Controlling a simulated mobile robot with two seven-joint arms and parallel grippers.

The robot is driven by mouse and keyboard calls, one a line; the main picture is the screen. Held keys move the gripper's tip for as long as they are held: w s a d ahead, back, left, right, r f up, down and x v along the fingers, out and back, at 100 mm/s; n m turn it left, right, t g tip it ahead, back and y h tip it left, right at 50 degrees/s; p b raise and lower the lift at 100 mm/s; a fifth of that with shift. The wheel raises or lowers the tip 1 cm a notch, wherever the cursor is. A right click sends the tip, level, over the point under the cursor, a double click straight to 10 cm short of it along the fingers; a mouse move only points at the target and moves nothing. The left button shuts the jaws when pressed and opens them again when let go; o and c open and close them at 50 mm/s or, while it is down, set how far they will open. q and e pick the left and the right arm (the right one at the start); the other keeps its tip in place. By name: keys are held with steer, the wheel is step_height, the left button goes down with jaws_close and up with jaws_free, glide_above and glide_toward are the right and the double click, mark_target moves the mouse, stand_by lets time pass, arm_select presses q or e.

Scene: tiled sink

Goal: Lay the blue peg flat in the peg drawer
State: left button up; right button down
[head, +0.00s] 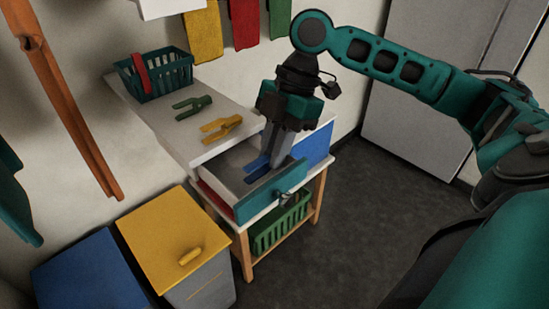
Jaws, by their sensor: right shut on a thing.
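The peg drawer (270,191) is pulled open, with a teal front and a handle. The blue peg (256,164) is low inside the drawer opening, with two prongs showing. My right gripper (268,163) points down into the drawer from above and is shut on the blue peg. The fingers hide part of the peg, and I cannot tell whether it touches the drawer floor. My left gripper is not in view.
A green peg (193,107) and a yellow peg (221,128) lie on the white top (163,115) behind the drawer. A teal basket (175,76) stands further back. A green crate (280,229) sits below. A yellow-lidded bin (165,230) and a blue one (88,275) stand at left.

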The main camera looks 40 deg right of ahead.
steer(key=shift+f, duration=0.95)
steer(key=c, duration=1.4)
jaws_free()
steer(key=shift+r, duration=0.1)
steer(key=p+v, duration=0.2)
steer(key=v, duration=1)
